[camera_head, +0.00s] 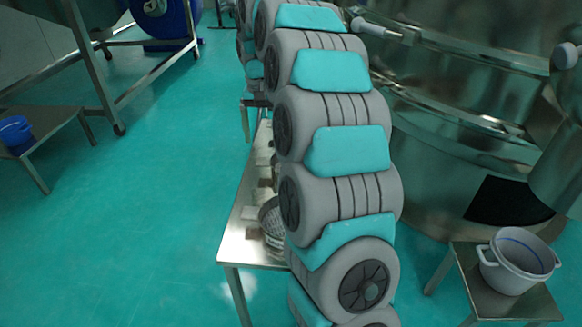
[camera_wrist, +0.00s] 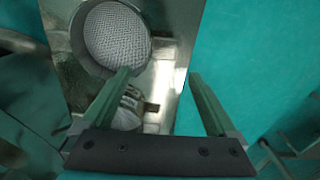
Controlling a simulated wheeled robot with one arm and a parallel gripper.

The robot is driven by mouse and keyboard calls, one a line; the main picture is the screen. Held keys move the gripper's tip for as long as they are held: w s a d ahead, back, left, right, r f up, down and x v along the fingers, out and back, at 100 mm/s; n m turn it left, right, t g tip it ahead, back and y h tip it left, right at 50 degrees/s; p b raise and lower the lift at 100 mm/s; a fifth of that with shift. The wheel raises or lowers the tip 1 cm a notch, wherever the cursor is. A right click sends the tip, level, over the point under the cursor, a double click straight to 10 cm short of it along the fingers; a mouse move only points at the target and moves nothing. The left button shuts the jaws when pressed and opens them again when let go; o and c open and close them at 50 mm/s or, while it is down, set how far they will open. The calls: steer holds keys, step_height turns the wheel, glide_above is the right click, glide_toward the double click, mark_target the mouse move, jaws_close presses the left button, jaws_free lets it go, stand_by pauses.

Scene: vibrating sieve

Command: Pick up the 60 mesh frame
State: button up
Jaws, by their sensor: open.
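A round mesh frame (camera_wrist: 115,38) with a grey rim and woven mesh lies on the metal table in the wrist view. I cannot read a mesh number on it. A second round metal item (camera_wrist: 128,110) shows partly behind my left finger. My gripper (camera_wrist: 158,74) is open and empty. Its left fingertip overlaps the lower right rim of the mesh frame in the picture; I cannot tell whether they touch.
The metal table (camera_head: 240,247) runs away behind my arm, with small brown patches on it. A large steel machine (camera_head: 440,110) stands at right. A white pot (camera_head: 517,262) sits on a low stand. A blue container (camera_head: 14,131) is at left. The green floor at left is clear.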

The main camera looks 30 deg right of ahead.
mark_target(273, 162)
step_height(273, 162, down, 7)
steer(key=shift+s+a+r, duration=0.15)
steer(key=shift+r, duration=0.05)
steer(key=shift+c, duration=0.3)
jaws_close()
stand_by(0.6)
